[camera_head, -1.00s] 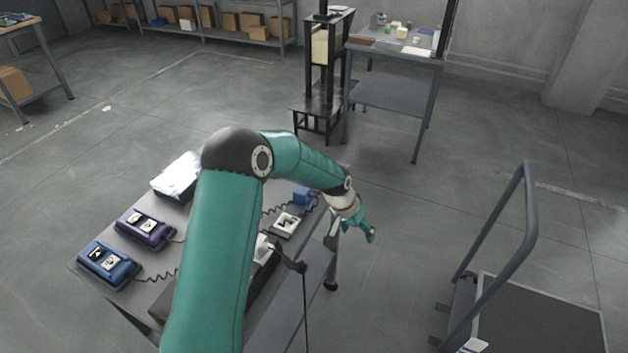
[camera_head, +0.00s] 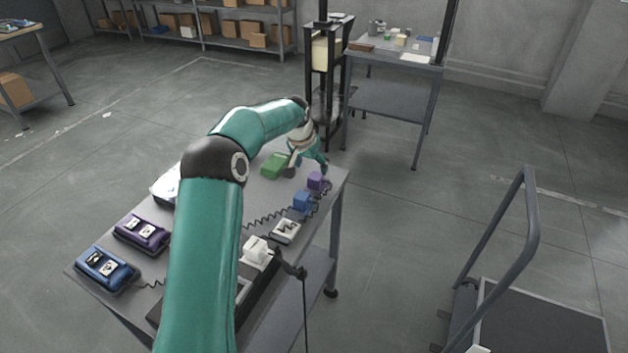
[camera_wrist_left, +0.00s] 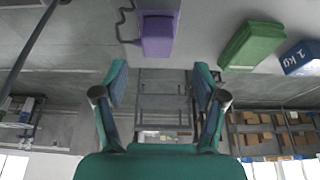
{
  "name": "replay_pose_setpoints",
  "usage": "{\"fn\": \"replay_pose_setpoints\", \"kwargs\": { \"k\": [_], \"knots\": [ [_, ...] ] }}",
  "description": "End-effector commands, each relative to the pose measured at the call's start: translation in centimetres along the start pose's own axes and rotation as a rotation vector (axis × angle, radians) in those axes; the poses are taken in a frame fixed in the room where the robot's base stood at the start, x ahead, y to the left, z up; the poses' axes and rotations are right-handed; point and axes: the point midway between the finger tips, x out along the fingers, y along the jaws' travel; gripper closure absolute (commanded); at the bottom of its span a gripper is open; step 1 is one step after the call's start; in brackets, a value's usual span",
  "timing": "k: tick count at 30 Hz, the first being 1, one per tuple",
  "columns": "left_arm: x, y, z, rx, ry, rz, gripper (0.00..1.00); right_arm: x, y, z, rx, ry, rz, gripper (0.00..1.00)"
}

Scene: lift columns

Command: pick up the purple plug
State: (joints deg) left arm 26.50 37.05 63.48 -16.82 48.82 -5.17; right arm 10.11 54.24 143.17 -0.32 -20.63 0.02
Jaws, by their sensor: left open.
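The purple plug (camera_head: 316,181) lies near the far right corner of the grey table, with a dark coiled cord by it. It also shows in the left wrist view (camera_wrist_left: 157,34), upper middle, with its cord to the left. My left gripper (camera_head: 308,170) is over the far end of the table, close to the plug. In the left wrist view its two fingers (camera_wrist_left: 160,76) are spread apart with nothing between them, and the plug appears beyond the fingertips, roughly centred between them. My right gripper is not in view.
A green block (camera_head: 275,165) lies left of the gripper; a blue 1 kg block (camera_wrist_left: 301,58) shows beside it. A blue plug (camera_head: 302,201), a white socket (camera_head: 286,232) and a white plug (camera_head: 255,249) are nearer. Purple (camera_head: 141,233) and blue (camera_head: 107,267) boxes are left.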

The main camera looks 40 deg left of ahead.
Motion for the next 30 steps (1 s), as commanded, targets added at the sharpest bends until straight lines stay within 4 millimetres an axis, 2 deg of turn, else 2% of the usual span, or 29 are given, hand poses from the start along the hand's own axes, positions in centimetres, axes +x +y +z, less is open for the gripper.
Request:
{"fn": "replay_pose_setpoints", "kwargs": {
  "k": [3,11,19,27,28,30],
  "knots": [
    [1.3,0.0,0.0,0.000,-0.001,0.000,0.29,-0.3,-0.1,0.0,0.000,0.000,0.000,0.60],
    [3.0,0.1,0.2,-0.001,-0.003,0.000,0.29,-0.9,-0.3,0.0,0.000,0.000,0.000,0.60],
    [6.6,0.2,0.3,-0.001,-0.001,-0.001,0.29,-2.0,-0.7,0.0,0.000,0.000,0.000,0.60],
    [7.1,0.2,0.3,-0.001,0.002,-0.001,0.29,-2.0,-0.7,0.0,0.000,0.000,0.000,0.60],
    [7.1,0.2,0.3,-0.001,0.002,-0.001,0.31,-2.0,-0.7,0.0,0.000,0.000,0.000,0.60],
    [7.1,0.2,0.3,-0.001,0.001,-0.001,0.43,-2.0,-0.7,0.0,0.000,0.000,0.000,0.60]
  ]
}}
